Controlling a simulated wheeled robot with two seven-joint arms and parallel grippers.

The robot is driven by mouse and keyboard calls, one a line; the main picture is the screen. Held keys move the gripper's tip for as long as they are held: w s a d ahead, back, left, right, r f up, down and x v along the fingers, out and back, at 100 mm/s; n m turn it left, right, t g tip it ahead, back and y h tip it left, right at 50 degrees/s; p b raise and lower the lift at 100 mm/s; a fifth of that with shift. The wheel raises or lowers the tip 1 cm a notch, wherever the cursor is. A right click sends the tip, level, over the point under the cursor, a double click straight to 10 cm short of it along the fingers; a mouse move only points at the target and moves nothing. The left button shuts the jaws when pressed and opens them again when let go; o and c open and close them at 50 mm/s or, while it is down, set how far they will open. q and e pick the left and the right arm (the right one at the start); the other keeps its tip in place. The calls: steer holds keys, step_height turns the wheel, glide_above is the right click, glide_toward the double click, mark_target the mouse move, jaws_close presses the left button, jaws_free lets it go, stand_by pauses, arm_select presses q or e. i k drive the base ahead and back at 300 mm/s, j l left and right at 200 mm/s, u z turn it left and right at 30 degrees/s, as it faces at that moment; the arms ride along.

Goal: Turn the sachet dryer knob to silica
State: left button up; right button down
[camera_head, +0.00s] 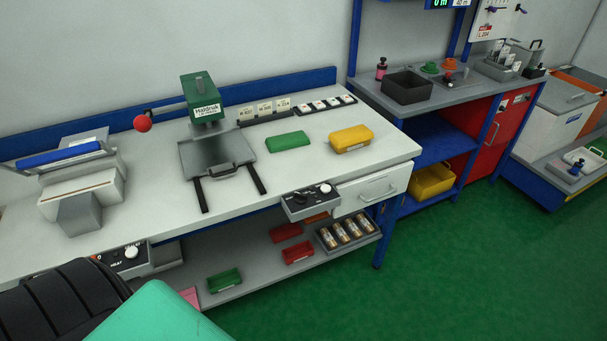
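No label reading silica or sachet dryer can be made out, so I cannot tell which knob belongs to the dryer. A grey control box (309,203) with a white knob (325,189) and a smaller dark knob (301,197) sits at the workbench's front edge. A second box (121,265), marked HEAT, with a white knob (131,252), is at the front left. A red cabinet (490,138) with a small panel (517,99) stands under the grey counter at right; its details are too small to read. Neither of my grippers shows.
The white workbench (290,178) holds a green press (202,98), a sealer-like machine (82,185), a green case (287,141) and a yellow case (351,138). Its lower shelf (245,284) holds bins. The green floor (455,265) at right is clear.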

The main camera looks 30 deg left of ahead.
mark_target(300, 199)
steer(key=k+u, duration=0.1)
steer(key=u, duration=0.85)
